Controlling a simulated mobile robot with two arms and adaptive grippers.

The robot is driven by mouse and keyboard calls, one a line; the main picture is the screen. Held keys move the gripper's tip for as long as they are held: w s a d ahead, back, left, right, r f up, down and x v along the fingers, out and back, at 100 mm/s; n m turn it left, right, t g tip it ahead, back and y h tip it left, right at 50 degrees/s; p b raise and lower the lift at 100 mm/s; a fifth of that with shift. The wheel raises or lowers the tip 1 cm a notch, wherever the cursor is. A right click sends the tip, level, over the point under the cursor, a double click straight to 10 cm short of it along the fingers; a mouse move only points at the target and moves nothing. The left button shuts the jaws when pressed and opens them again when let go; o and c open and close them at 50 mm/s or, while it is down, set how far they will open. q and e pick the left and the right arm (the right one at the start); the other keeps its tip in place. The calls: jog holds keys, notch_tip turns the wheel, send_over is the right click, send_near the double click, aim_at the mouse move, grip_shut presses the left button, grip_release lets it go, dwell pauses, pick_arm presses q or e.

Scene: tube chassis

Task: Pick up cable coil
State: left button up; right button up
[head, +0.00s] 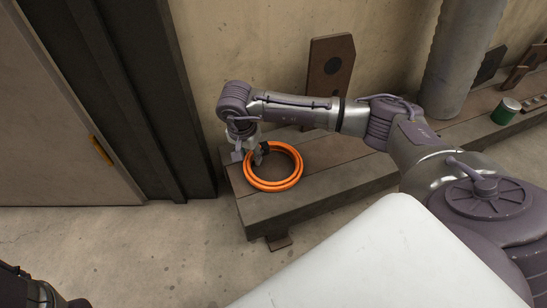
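An orange cable coil (287,184) lies flat near the left end of a low wooden bench in the head view. My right arm reaches across from the right, and my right gripper (258,155) points down at the coil's upper left side. Its dark fingers overlap the ring there and hide a short part of it. The fingers are too small to tell whether they are open or closed on the cable. My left gripper does not show.
The bench (320,187) runs along the wall to the right. A board with a round hole (330,75) leans on the wall behind. A thick pipe (462,55) and a green can (505,111) stand farther right. The floor (130,250) in front is clear.

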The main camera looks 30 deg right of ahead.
grip_shut()
